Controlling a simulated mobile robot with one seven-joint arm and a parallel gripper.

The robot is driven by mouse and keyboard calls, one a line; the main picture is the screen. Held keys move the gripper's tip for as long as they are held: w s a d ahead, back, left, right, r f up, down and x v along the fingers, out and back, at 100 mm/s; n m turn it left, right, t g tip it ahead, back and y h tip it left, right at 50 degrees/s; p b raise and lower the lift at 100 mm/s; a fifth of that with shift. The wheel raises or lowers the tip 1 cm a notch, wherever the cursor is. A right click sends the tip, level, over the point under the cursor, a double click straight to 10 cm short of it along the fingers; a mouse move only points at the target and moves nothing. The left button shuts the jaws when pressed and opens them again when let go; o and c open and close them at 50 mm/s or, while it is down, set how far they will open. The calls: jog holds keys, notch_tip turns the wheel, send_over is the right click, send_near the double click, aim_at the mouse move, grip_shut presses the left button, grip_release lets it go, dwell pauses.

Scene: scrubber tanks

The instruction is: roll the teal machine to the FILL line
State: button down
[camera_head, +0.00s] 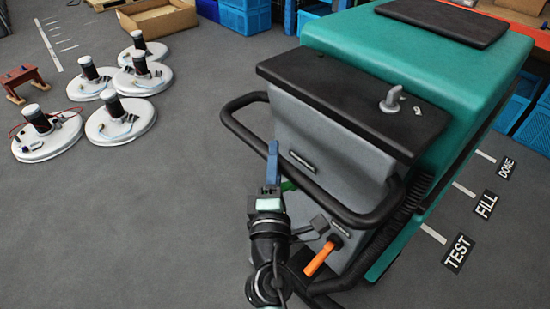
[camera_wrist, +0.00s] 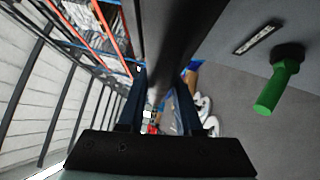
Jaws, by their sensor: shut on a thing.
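The teal machine (camera_head: 440,75) stands at the right of the head view, with a grey rear panel (camera_head: 325,150) and a black looped handlebar (camera_head: 235,122). My gripper (camera_head: 273,162) is shut on this bar, left of its middle. In the wrist view the dark bar (camera_wrist: 172,40) runs between my two blue fingers (camera_wrist: 170,100). The FILL label (camera_head: 486,204) is on the floor right of the machine, with a white line (camera_head: 464,189) beside it. The TEST label (camera_head: 458,251) is nearer and DONE (camera_head: 507,168) farther. The machine's wheels are hidden.
An orange lever (camera_head: 319,259) is low on the rear panel; a green lever (camera_wrist: 277,88) shows in the wrist view. Several round white scrubber heads (camera_head: 122,122) and a red stool (camera_head: 22,80) are at left. Blue crates (camera_head: 245,18) stand behind. The floor at lower left is clear.

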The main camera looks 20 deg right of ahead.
jog(key=shift+s+a+f+b, duration=0.1)
jog(key=shift+s+a+b, duration=0.05)
jog(key=shift+a, duration=0.3)
jog(key=shift+s+a+f+b, duration=0.1)
jog(key=shift+s+a+b, duration=0.05)
jog(key=shift+a, duration=0.25)
jog(key=c, duration=0.9)
grip_release()
jog(key=shift+r, duration=0.1)
jog(key=o, duration=0.3)
jog(key=shift+d, duration=0.1)
jog(key=b+v, duration=0.4)
jog(key=v, duration=0.9)
